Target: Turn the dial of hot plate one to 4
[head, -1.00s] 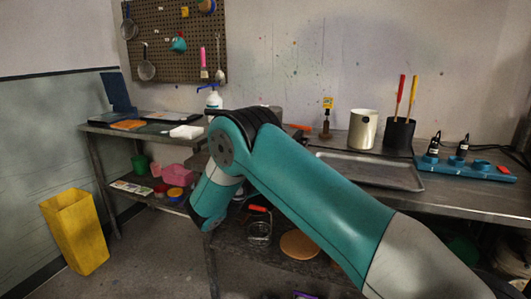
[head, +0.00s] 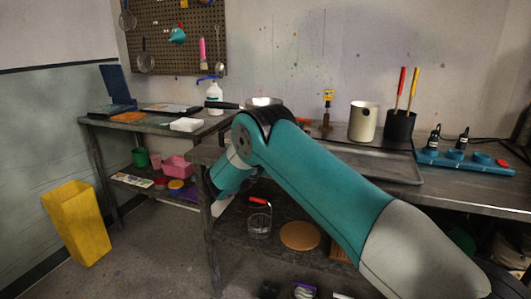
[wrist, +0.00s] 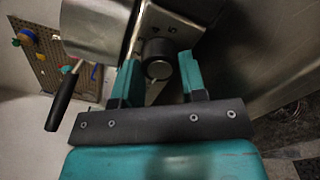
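In the wrist view, a round dark dial (wrist: 157,50) sits on the metal front panel of a hot plate (wrist: 178,27), with small light markings near it. My gripper (wrist: 159,62) is open, its two teal fingers on either side of the dial with visible gaps. I cannot tell whether either finger touches it. The dial's pointer and exact setting are not readable. In the head view my arm hides the gripper, the dial and most of the hot plate.
A metal pan (wrist: 95,25) with a black handle (wrist: 63,100) is close to the left finger; it also shows in the head view (head: 262,101). A spray bottle (head: 214,97) stands left of it. A metal tray (head: 400,172), a tin (head: 363,121) and a blue rack (head: 465,162) are to the right.

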